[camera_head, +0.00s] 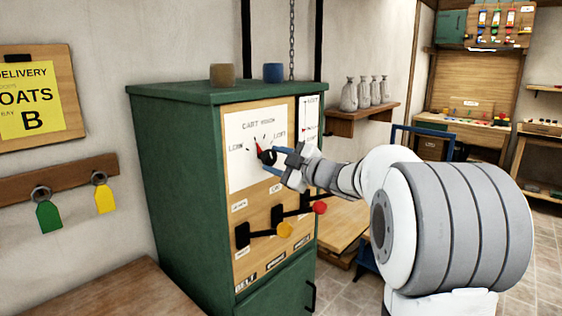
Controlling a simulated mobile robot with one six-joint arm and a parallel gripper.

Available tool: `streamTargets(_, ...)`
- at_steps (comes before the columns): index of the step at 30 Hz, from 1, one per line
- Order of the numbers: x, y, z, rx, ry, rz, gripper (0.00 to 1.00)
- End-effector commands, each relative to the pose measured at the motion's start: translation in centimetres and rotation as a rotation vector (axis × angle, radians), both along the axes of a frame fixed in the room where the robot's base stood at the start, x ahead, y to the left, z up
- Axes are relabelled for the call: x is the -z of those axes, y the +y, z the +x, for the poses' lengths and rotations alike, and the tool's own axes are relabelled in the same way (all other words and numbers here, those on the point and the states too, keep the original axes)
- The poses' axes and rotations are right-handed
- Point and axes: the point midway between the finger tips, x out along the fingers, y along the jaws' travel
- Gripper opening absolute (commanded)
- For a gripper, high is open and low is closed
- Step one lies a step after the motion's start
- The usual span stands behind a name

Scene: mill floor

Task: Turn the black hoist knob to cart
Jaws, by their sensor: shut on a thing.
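The black hoist knob (267,157) is on a white dial plate (240,174) on the front of a green cabinet (170,170). The plate's heading and labels are small; one at the left seems to read "LOW" and one at the right "LOFT". A red pointer shows at the knob, tilted up and slightly left. My gripper (276,158) comes in from the right, with its blue fingers shut on the knob. The fingers hide part of the knob and the plate's right side.
A shelf with small sacks (349,96) is behind my arm.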

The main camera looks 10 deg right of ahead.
Motion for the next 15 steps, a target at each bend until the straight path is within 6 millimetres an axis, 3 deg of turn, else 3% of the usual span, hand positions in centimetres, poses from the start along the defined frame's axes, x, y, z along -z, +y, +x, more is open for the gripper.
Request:
streamTargets(2, -0.71, 0.07, 0.01, 0.000, -0.012, 0.004, 0.18)
streamTargets(3, -0.71, 0.07, 0.01, 0.000, -0.012, 0.004, 0.42)
streamTargets(11, -0.41, 0.06, 0.00, -0.001, -0.006, 0.003, 0.63)
streamTargets(15, -0.28, 0.06, 0.01, -0.001, -0.005, 0.002, 0.63)
